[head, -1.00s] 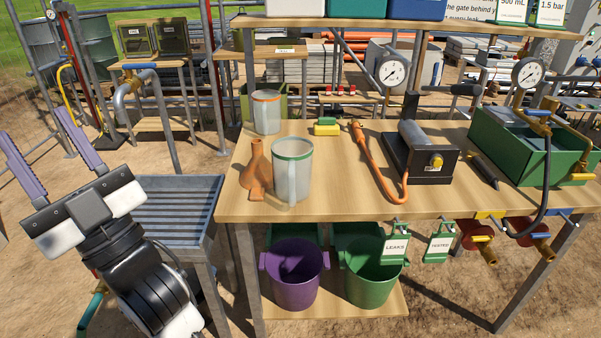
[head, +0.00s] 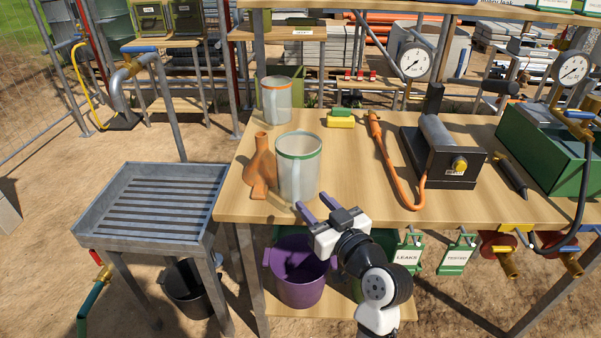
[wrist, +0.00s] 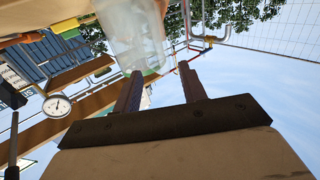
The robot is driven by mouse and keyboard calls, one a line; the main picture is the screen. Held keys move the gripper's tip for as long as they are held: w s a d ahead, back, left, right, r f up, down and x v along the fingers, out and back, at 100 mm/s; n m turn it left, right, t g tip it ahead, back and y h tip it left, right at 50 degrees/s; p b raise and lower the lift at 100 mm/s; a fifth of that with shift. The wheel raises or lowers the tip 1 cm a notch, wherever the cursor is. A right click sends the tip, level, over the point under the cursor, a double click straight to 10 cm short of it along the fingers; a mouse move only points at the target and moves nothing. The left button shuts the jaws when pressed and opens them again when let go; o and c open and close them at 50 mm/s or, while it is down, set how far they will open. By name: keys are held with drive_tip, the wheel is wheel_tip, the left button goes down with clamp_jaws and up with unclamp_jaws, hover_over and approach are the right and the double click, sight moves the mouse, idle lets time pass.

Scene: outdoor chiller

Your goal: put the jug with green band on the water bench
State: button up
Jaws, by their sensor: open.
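In the wrist view the clear jug (wrist: 130,35) shows at the top, beyond the left finger. My gripper (head: 318,206) is open and empty, just in front of the jug and slightly right of it, near the table's front edge. Whether a finger touches the jug I cannot tell. A slatted grey metal bench (head: 150,207) under a tap stands left of the table; it looks like the water bench and its top is empty.
A jug with an orange band (head: 276,100) stands behind. An orange flask-shaped object (head: 261,170) is close against the green-banded jug's left. A yellow-and-green block (head: 341,119), an orange hose tool (head: 380,150) and a black device (head: 445,155) lie to the right. A tap (head: 130,68) rises behind the bench.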

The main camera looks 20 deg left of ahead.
sight(298, 186)
drive_tip(key=x, duration=0.3)
drive_tip(key=p+x, duration=0.1)
drive_tip(key=x, duration=0.1)
drive_tip(key=p+x, duration=0.2)
drive_tip(key=shift+s+a+r, duration=0.15)
drive_tip(key=shift+a+r, duration=0.1)
drive_tip(key=shift+r, duration=0.15)
drive_tip(key=shift+w+a+f, duration=0.1)
drive_tip(key=shift+w+a, duration=0.25)
clamp_jaws()
